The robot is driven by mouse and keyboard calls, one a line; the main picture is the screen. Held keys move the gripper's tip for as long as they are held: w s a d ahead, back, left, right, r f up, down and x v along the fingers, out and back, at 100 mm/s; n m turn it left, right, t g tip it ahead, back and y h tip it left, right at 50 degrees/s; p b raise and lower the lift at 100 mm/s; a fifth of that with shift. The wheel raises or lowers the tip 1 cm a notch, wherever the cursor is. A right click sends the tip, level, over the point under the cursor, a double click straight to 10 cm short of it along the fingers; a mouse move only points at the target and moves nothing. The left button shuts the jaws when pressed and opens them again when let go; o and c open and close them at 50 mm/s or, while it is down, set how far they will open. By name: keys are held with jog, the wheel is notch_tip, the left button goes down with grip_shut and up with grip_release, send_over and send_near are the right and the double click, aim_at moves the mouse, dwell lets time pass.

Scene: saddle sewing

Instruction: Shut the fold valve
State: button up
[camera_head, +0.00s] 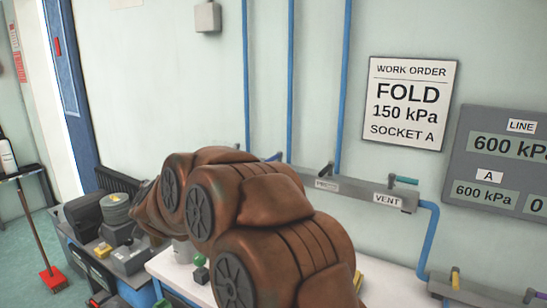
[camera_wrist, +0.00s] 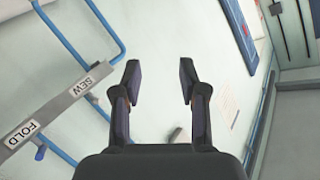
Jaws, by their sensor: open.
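In the wrist view, a grey valve bar (camera_wrist: 58,108) crosses the left side, tilted. It carries a FOLD label (camera_wrist: 20,133) near the left edge and a SEW label (camera_wrist: 82,87) further up. A small blue handle (camera_wrist: 40,153) shows beside the FOLD label, and its exact position is hard to tell. In the head view, my brown arm hides the gripper and the bar's left part.
In the head view, the bar's right end has a VENT label (camera_head: 387,199) and a teal handle (camera_head: 404,180). Blue pipes (camera_head: 291,80) run up the wall. A work order sign (camera_head: 409,103) reads FOLD 150 kPa, SOCKET A. A gauge panel (camera_head: 500,150) reads LINE 600 kPa.

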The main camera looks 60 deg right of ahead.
jog(key=s+d+r+m+g+h, duration=0.1)
jog(key=s+d+m+g+h, duration=0.25)
jog(key=d, duration=0.45)
jog(key=s+d+r+m+g+h, duration=0.1)
jog(key=s+d+m+g+h, duration=0.2)
jog(key=d, duration=0.5)
jog(key=m+g+h+p, duration=0.1)
jog(key=m+g+h, duration=0.3)
jog(key=m+g, duration=0.15)
send_near(274, 158)
jog(key=d, duration=0.3)
jog(key=shift+n, duration=0.3)
jog(key=shift+w+d+f+p, duration=0.15)
jog(key=shift+d+p, duration=0.25)
jog(key=shift+d, duration=0.95)
jog(key=shift+w+d+r+p, duration=0.1)
jog(key=shift+w+d+p, duration=0.25)
jog(key=shift+d, duration=0.95)
jog(key=shift+w+d+f+p, duration=0.1)
jog(key=shift+d+p, duration=0.35)
jog(key=shift+d, duration=0.9)
jog(key=shift+c, duration=0.3)
grip_shut()
